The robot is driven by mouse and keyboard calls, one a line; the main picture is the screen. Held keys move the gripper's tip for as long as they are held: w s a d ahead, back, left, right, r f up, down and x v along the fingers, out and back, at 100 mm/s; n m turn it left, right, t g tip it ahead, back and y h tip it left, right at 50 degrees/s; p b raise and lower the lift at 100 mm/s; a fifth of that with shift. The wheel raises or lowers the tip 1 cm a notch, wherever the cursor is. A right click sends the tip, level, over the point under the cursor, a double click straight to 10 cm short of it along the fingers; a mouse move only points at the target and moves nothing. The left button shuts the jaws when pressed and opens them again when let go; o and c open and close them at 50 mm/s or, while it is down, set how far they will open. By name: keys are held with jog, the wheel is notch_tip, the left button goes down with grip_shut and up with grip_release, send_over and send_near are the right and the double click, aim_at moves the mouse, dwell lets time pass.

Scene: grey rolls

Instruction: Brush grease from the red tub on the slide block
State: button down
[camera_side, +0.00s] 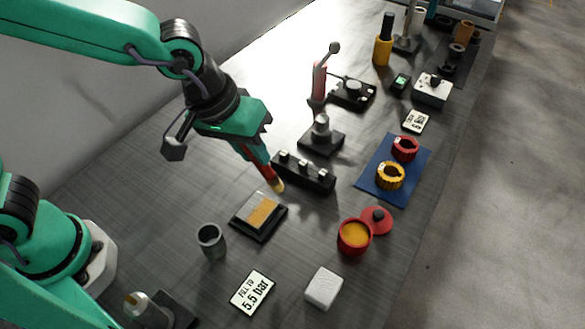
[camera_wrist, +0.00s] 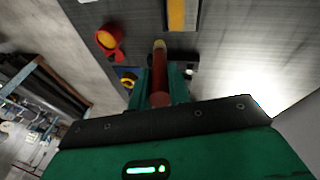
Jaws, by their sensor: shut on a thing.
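My gripper (camera_side: 258,160) is shut on a brush (camera_side: 271,178) with a dark red handle and a pale yellowish tip. The brush tilts down to the right, its tip above the table beyond the slide block, apart from it. In the wrist view the brush (camera_wrist: 160,72) points away between the fingers. The slide block (camera_side: 242,223) is a dark base with an orange-yellow strip on top; part of it shows in the wrist view (camera_wrist: 181,14). The red tub (camera_side: 354,246) stands open with orange-yellow grease inside, its red lid (camera_side: 376,222) beside it. The tub also shows in the wrist view (camera_wrist: 103,45).
A grey cup (camera_side: 211,243), a "5.5 bar" sign (camera_side: 252,292) and a white block (camera_side: 324,288) stand in front. A black rail (camera_side: 305,172) with small posts is close behind the brush. A blue mat (camera_side: 372,185) carries red and yellow rings. Bare table lies between slide block and tub.

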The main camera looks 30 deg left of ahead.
jog(key=shift+r, duration=0.8)
jog(key=shift+a, duration=0.1)
jog(key=shift+w+a+f, duration=0.6)
jog(key=shift+a+f, duration=1.65)
jog(key=shift+f, duration=1.25)
jog(key=shift+s+f, duration=0.55)
jog(key=shift+s, duration=3.05)
jog(key=shift+w, duration=3.7)
notch_tip(320, 180, up, 8)
jog(key=shift+s+r, duration=0.1)
jog(key=shift+s, duration=0.05)
